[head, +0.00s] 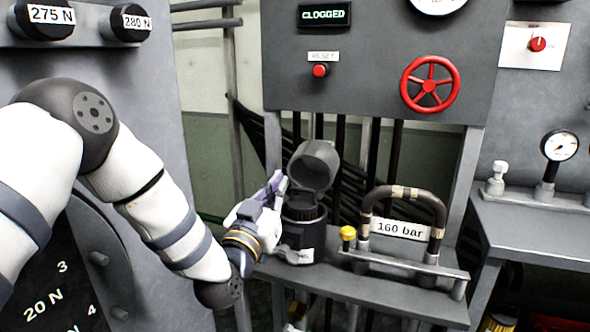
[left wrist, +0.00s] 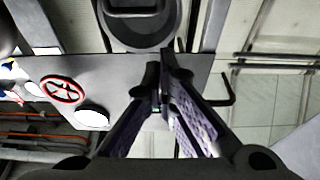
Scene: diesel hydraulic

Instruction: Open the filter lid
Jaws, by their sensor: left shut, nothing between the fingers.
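The filter is a dark cylindrical housing (head: 298,235) with a white label, standing on the grey bench. Its round grey lid (head: 316,165) is swung up and tilted open at the back of the housing, so the dark ribbed inside shows. My left gripper (head: 279,182) is at the left side of the filter, with its fingertips just left of the raised lid. In the left wrist view the fingers (left wrist: 160,70) come together with nothing between them. A round dark part with a handle (left wrist: 140,30), apparently the lid, lies just beyond the tips; I cannot tell whether they touch. My right gripper is not in view.
A curved hose (head: 408,192) and a yellow-capped fitting (head: 348,233) stand right of the filter, by a "160 bar" plate (head: 401,229). Above are a display reading "CLOGGED" (head: 324,15), a red reset button (head: 320,71) and a red handwheel (head: 430,85).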

